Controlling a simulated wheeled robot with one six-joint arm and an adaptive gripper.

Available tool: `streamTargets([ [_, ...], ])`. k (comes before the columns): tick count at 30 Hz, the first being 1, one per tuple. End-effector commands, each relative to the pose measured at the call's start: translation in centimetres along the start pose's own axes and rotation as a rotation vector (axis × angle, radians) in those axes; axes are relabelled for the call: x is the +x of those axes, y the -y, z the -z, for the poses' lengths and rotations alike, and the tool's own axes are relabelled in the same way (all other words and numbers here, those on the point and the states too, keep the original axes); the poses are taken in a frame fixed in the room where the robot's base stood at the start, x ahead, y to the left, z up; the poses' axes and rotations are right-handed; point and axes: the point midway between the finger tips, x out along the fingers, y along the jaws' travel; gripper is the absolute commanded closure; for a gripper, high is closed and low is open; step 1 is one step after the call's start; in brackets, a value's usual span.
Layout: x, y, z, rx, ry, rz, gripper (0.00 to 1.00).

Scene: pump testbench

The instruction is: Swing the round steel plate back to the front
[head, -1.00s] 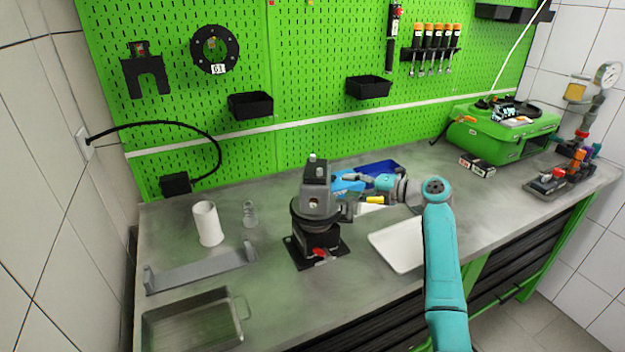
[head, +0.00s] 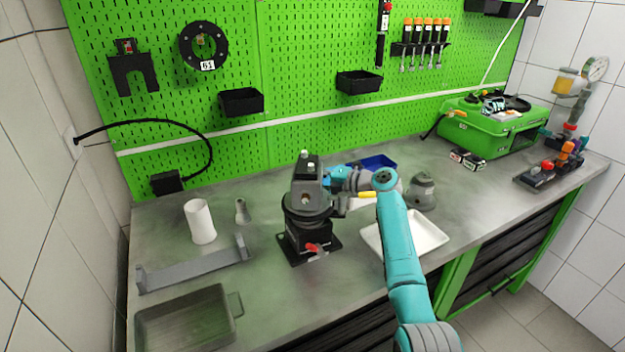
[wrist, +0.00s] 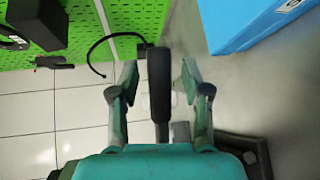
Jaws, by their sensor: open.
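The testbench fixture (head: 307,240) stands mid-bench on a black base with a red handle. A dark round plate (head: 305,207) sits in its upper part, below a grey block with small knobs on top. My gripper (head: 338,197) is at the right side of this upper part, reaching in from the right. In the wrist view my gripper (wrist: 158,85) is open, one finger on each side of a dark disc (wrist: 158,88) seen edge-on. The disc seems to be the round plate; gaps show on both sides. Its far face is hidden.
A white tray (head: 425,237) lies right of the fixture, with a grey conical part (head: 422,192) behind it. A blue bin (head: 378,163) is at the back. A white cylinder (head: 200,222), a grey bracket (head: 195,268) and a metal pan (head: 185,322) stand left.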

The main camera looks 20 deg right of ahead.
Motion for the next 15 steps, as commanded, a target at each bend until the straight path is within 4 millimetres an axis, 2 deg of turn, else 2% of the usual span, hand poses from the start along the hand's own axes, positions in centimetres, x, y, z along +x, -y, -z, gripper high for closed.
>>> streamTargets([
  [2, -0.02, 0.0, -0.01, 0.0, 0.0, 0.0, 0.53],
  [6, -0.03, 0.0, -0.01, 0.0, 0.0, 0.0, 0.88],
  [8, -0.04, 0.0, -0.01, 0.0, 0.0, 0.0, 1.0],
  [15, -0.05, 0.02, -0.01, 0.001, 0.001, 0.0, 1.0],
])
